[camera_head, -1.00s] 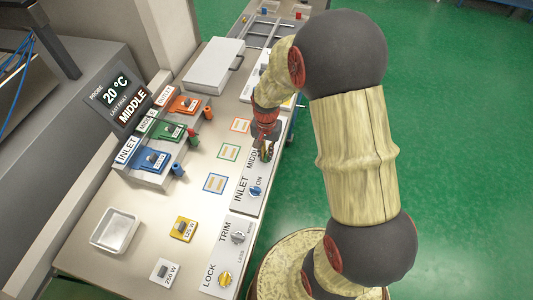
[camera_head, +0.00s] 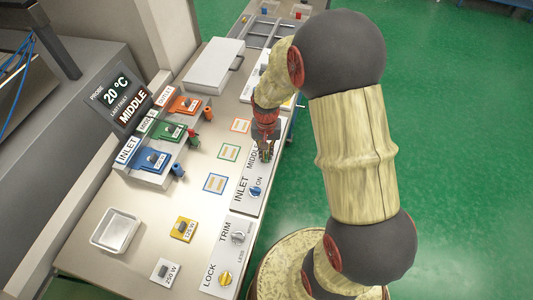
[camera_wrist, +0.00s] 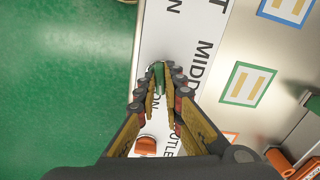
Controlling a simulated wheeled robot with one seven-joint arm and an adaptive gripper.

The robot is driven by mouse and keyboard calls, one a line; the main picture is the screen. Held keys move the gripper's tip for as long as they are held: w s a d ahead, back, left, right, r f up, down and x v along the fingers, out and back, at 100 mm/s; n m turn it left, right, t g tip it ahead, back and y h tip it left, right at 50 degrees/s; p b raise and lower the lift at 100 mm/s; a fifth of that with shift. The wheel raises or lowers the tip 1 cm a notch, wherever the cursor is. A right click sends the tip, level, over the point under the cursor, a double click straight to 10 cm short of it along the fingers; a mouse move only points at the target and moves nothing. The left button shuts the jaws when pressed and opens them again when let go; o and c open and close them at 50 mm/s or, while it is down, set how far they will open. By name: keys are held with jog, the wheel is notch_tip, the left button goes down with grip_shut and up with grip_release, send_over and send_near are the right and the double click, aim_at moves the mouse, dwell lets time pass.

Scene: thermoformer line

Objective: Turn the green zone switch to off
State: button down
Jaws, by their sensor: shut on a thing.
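The green zone switch (camera_wrist: 158,78) is a small green knob on the white panel strip (camera_wrist: 184,45) beside the "MIDDLE" label. In the wrist view its upper end shows between my fingertips, and the fingers hide its sides. My gripper (camera_wrist: 160,84) is shut on this knob, one finger on each side. In the head view my gripper (camera_head: 265,154) reaches down onto the panel by "MIDDLE" and mostly hides the knob. The print around the knob is partly covered, so I cannot read its setting fully.
The orange switch (camera_wrist: 146,145) sits close by at "OUTLET". A display (camera_head: 118,96) reads 20 °C, last fault MIDDLE.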

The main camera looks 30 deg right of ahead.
jog(key=shift+n, duration=1.4)
jog(key=shift+n+p, duration=0.35)
jog(key=shift+n, duration=1.05)
